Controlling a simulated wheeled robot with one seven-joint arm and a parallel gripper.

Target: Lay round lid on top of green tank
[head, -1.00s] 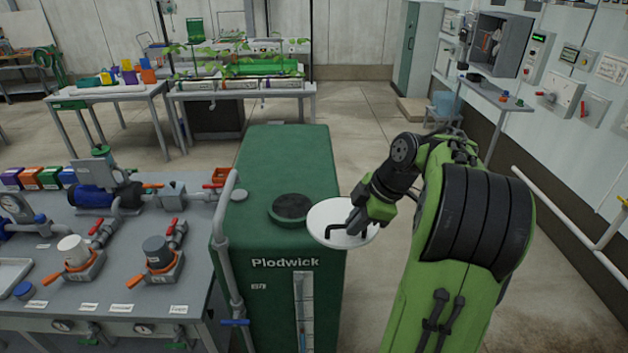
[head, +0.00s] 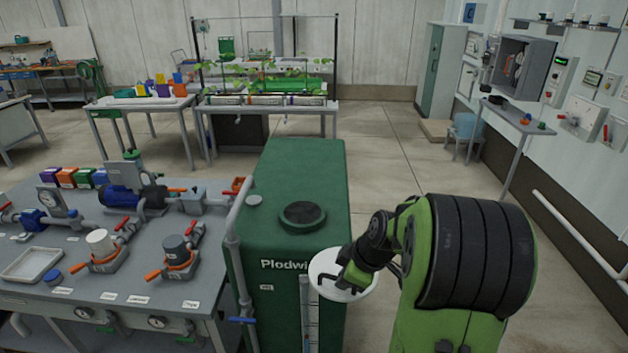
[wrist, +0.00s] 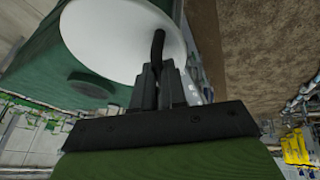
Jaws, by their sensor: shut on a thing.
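The green tank (head: 290,175) stands upright in the middle of the head view, with a round dark opening (head: 303,215) raised on its top. The round lid (head: 325,265) is a white disc with a dark bent handle. My gripper (head: 350,281) is shut on that handle and holds the lid at the tank's front right edge, apart from the opening. In the wrist view the lid (wrist: 100,40) fills the upper middle, with the handle between my gripper's fingers (wrist: 158,75). The tank (wrist: 50,65) and its dark opening show behind the lid. The lid hides part of the tank's lettering.
A grey workbench (head: 120,260) with pumps and valves stands close left of the tank. A grey pipe (head: 233,240) with a blue valve runs up the tank's left side. The floor (head: 400,170) to the right is clear.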

